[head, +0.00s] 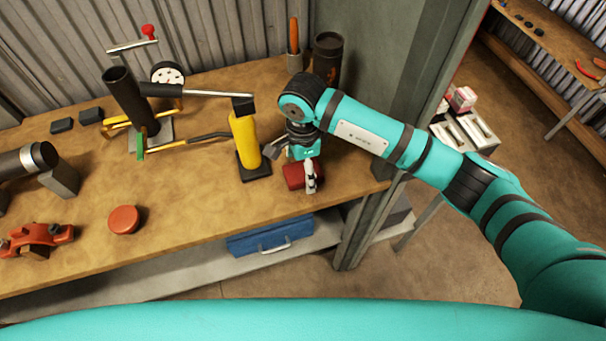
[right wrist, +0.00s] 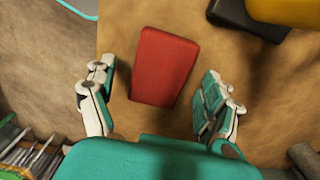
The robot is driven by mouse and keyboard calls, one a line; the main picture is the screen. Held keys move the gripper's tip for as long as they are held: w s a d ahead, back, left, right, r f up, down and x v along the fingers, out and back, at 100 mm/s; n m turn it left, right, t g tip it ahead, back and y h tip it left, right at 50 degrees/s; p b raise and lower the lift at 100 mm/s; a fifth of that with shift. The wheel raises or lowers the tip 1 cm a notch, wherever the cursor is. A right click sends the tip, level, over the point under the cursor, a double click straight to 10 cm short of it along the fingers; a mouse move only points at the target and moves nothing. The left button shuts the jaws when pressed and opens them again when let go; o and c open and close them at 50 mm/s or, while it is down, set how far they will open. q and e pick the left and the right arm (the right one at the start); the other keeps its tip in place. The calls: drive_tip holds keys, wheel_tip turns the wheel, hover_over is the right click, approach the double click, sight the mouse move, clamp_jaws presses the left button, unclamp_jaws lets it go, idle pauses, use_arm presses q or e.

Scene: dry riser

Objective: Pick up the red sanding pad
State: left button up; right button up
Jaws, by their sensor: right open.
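The red sanding pad (head: 293,176) lies on the workbench near its right end, partly covered by my right gripper (head: 292,170). In the right wrist view the pad (right wrist: 163,66) is a dark red block lying flat and a little tilted in the picture. My right gripper (right wrist: 156,78) is open above it, with one finger on each side of the pad and a visible gap to both. Nothing is held. My left gripper is not in view.
A yellow-handled tool on a black base (head: 245,145) stands just left of the pad. A dark cylinder (head: 327,58) stands behind. A grey post (head: 362,225) rises at the bench's right end. A round red disc (head: 124,220) lies further left, with bare bench (head: 190,205) between.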

drive_tip(key=shift+f, duration=0.5)
drive_tip(key=c, duration=1.3)
drive_tip(key=shift+o, duration=0.2)
drive_tip(key=shift+r, duration=0.15)
